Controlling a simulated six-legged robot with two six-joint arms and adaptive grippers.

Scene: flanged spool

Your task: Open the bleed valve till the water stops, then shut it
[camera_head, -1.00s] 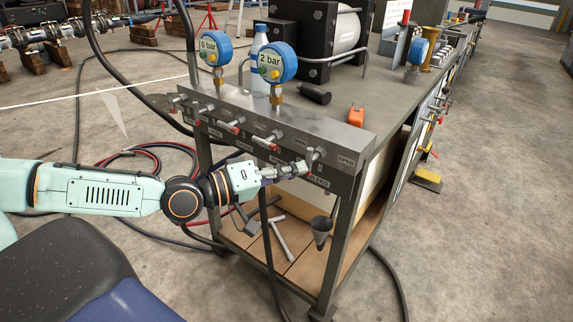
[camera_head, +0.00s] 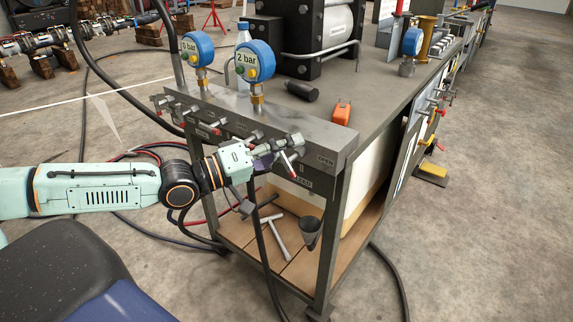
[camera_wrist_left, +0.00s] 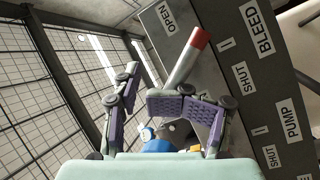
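My left gripper (camera_head: 284,146) is in front of the right end of the valve panel (camera_head: 334,148), at the bleed valve. In the left wrist view its two purple-padded fingers (camera_wrist_left: 152,108) stand apart, so it is open. The bleed valve's grey lever with a red tip (camera_wrist_left: 185,62) rises just beyond the right finger, close to its pad; I cannot tell if they touch. The lever points between the OPEN label (camera_wrist_left: 168,17) and the SHUT mark beside BLEED (camera_wrist_left: 258,28). A funnel (camera_head: 311,233) is below the panel. No water stream can be made out. My right gripper is not in view.
Two blue gauges stand on the panel, one marked 0 bar (camera_head: 197,48) and one 2 bar (camera_head: 254,61). Several other red-tipped levers line the panel to the left. An orange item (camera_head: 342,112) lies on the bench top. A black hose (camera_head: 266,255) hangs below.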

